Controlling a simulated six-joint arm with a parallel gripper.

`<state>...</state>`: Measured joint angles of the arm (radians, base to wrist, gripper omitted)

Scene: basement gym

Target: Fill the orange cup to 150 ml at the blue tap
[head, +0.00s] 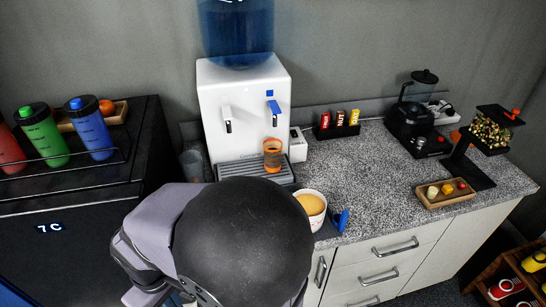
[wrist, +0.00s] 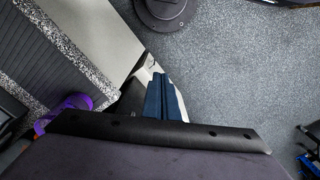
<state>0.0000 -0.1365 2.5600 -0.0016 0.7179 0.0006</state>
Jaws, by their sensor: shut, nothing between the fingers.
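The orange cup (head: 272,155) stands upright on the drip tray (head: 240,171) of the white water dispenser (head: 232,85), below the blue tap (head: 274,107). It looks see-through with orange bands. I cannot read its water level or tell whether water is running. My gripper (head: 341,220) is low at the counter's front edge, right of and nearer than the cup, and apart from it. Its blue fingers are together and empty in the wrist view (wrist: 165,100), which points down towards the floor.
A white cup with tan contents (head: 312,206) stands on the counter near my gripper. A plain white tap (head: 227,118) is left of the blue one. A packet rack (head: 337,131), coffee maker (head: 415,118), dispenser of coloured pieces (head: 490,133) and wooden tray (head: 446,200) stand right. Mid-counter is clear.

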